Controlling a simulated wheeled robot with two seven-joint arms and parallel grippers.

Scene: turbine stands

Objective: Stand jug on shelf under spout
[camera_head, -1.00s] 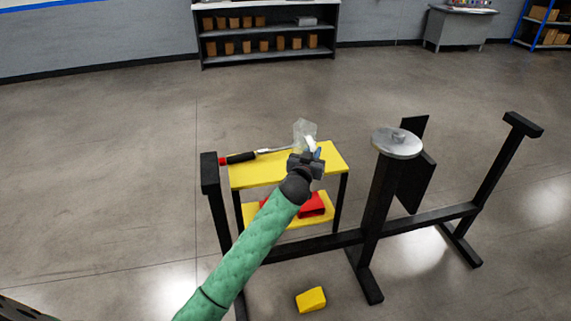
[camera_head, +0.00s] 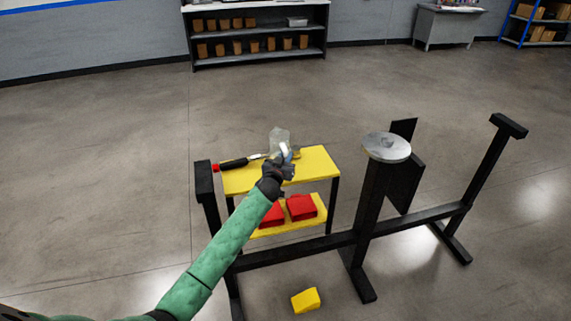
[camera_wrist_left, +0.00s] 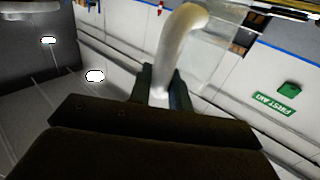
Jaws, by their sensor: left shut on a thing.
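A clear jug (camera_head: 279,138) shows in the head view beyond my left gripper, over the back of the yellow shelf unit's top (camera_head: 315,161). My left gripper (camera_head: 283,159) is shut on its pale handle. In the left wrist view the curved white handle (camera_wrist_left: 178,42) runs down between the fingers (camera_wrist_left: 160,92), and the see-through jug body (camera_wrist_left: 218,48) is beside it. Whether the jug touches the top is unclear. I cannot pick out a spout for certain. My right gripper is not in view.
A red-and-black tool (camera_head: 235,163) lies on the yellow top. Red boxes (camera_head: 302,207) sit on its lower shelf. A black stand frame (camera_head: 325,242) crosses in front, with a metal disc (camera_head: 387,147) on its post. A yellow block (camera_head: 306,299) lies on the floor.

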